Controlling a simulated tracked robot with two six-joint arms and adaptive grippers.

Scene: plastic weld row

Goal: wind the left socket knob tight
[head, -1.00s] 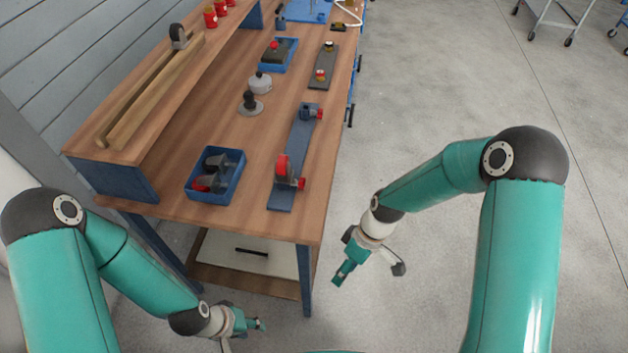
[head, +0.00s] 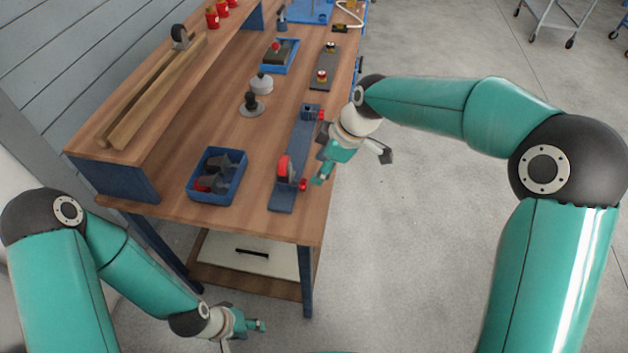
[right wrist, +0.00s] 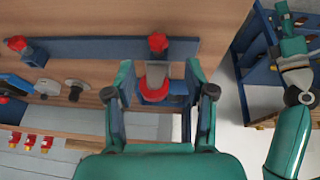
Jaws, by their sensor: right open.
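A blue-grey bar (head: 304,140) lies along the bench front and carries two sockets with red knobs. The nearer socket has a large red ring (head: 284,168) and a small red knob (head: 302,184) facing the bench edge. The farther socket has a red knob (head: 322,114). My right gripper (head: 321,168) is open just off the bench edge, beside the nearer knob. In the right wrist view, the open fingers flank the nearer socket's red ring (right wrist: 153,92), with its red knob (right wrist: 157,42) above; contact is unclear. My left gripper (head: 246,323) hangs low beside the bench; its jaws are unclear.
A blue tray (head: 217,176) with dark and red parts stands left of the bar. A grey plate (head: 325,68), a second blue tray (head: 279,56) and a dark round-based stand (head: 251,104) are farther back. A raised shelf (head: 160,85) lines the wall.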

